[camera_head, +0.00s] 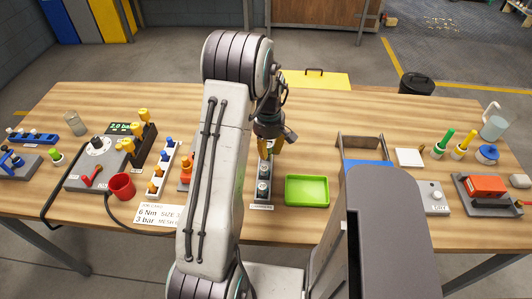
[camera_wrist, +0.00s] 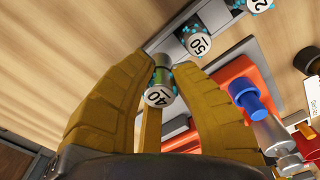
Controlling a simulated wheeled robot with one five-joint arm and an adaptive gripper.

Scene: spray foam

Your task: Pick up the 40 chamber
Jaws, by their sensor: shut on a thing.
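The 40 chamber (camera_wrist: 159,94) is a small clear cylinder with a white end cap marked 40, seen in the wrist view. My gripper (camera_wrist: 166,76) has its yellow fingers shut on it, one on each side. The 50 chamber (camera_wrist: 198,44) and the 25 chamber (camera_wrist: 259,5) stand in the row beyond the 40 chamber. I cannot tell whether the 40 chamber is clear of the rack.
A green tray (camera_head: 307,190) lies just right of the rack. Left of it are a white strip with orange and blue nozzles (camera_head: 160,170), a red cup (camera_head: 122,186) and a control box (camera_head: 97,163). A blue-based holder (camera_head: 367,166) stands to the right. The table behind the gripper is mostly bare.

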